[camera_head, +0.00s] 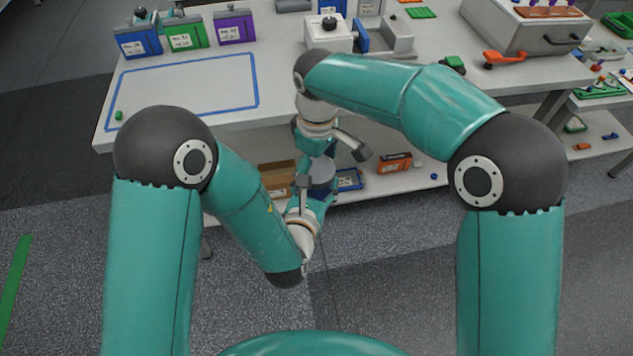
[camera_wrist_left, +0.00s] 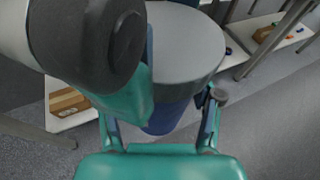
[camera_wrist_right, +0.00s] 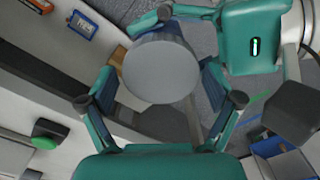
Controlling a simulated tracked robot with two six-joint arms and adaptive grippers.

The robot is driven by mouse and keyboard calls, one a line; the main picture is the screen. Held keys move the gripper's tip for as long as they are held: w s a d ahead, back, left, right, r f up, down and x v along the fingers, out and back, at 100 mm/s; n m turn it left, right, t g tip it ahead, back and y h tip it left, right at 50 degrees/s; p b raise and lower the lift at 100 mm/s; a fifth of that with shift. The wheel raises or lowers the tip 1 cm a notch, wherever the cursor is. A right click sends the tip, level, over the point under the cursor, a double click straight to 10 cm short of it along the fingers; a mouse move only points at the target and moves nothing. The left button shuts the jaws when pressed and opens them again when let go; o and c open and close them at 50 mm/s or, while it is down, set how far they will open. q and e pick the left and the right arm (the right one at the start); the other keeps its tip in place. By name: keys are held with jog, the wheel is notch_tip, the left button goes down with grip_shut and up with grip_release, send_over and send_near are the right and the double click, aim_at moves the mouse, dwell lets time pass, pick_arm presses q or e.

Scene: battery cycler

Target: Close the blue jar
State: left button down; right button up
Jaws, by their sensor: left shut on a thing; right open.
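The blue jar (camera_wrist_left: 165,118) is held in the air in front of the table, its round grey top facing my right gripper. The grey top, which looks like a lid (camera_wrist_left: 185,50), is wider than the blue body; whether it is tightened I cannot tell. In the head view the jar (camera_head: 320,173) shows small between the two grippers. My left gripper (camera_wrist_left: 160,108) is shut around the blue body. My right gripper (camera_wrist_right: 160,98) is open, its fingers on either side of the grey disc (camera_wrist_right: 160,70), with gaps visible. The jar's far side is hidden.
The white table (camera_head: 185,65) carries a blue-taped rectangle, several coloured boxes and a white machine (camera_head: 333,33). A lower shelf below holds an orange box (camera_head: 394,162) and a blue tray (camera_head: 349,180). The floor in front is clear.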

jog(key=c, duration=1)
jog(key=o, duration=1.2)
jog(key=shift+r, duration=0.15)
notch_tip(320, 180, up, 12)
jog(key=shift+f, duration=0.2)
